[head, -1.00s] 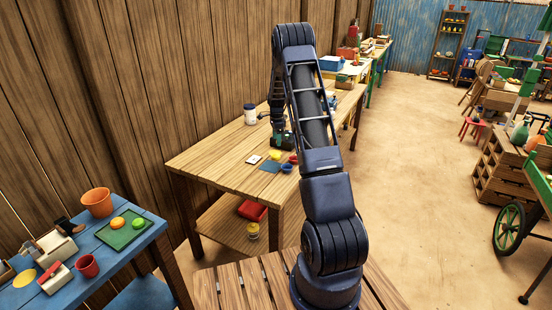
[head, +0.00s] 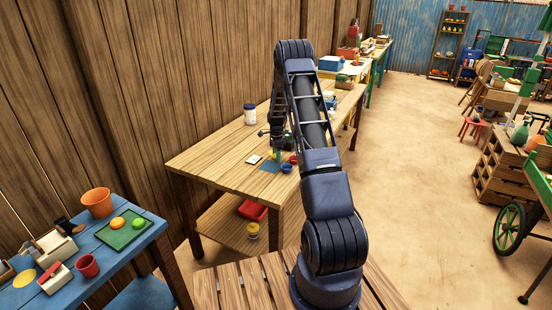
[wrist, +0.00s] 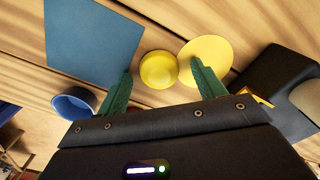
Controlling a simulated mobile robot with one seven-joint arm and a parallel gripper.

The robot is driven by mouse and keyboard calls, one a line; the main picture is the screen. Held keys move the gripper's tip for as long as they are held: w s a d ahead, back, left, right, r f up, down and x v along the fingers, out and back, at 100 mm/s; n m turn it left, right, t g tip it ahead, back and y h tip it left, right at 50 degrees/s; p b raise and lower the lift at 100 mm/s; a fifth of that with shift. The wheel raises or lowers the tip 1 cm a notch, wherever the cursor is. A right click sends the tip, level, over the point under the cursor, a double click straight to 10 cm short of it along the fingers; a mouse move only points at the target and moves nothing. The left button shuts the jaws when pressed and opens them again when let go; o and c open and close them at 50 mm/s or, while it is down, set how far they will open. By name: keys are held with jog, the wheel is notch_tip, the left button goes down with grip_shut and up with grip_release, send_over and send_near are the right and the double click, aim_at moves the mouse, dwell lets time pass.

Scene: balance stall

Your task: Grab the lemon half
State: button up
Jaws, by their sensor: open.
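In the wrist view a small round yellow thing with a domed look, which I take for the lemon half (wrist: 158,70), sits on the wooden table (head: 222,165). My gripper (wrist: 163,80) is open, its green fingers on either side of the near part of the lemon half, with nothing held. I cannot tell how high the fingertips are above the table. A flat yellow disc (wrist: 208,52) lies just right of the lemon half, partly behind the right finger. In the head view my gripper (head: 277,155) hides the lemon half.
A blue square mat (wrist: 92,45) lies left of the lemon half. A blue bowl (wrist: 75,103) is near the left finger, and a red bowl (head: 293,159) stands close by. A dark object (wrist: 275,72) is at right. A white-labelled jar (head: 250,114) stands farther back.

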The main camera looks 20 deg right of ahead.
jog(key=c, duration=1.1)
jog(key=shift+o, duration=0.2)
jog(key=shift+r, duration=0.15)
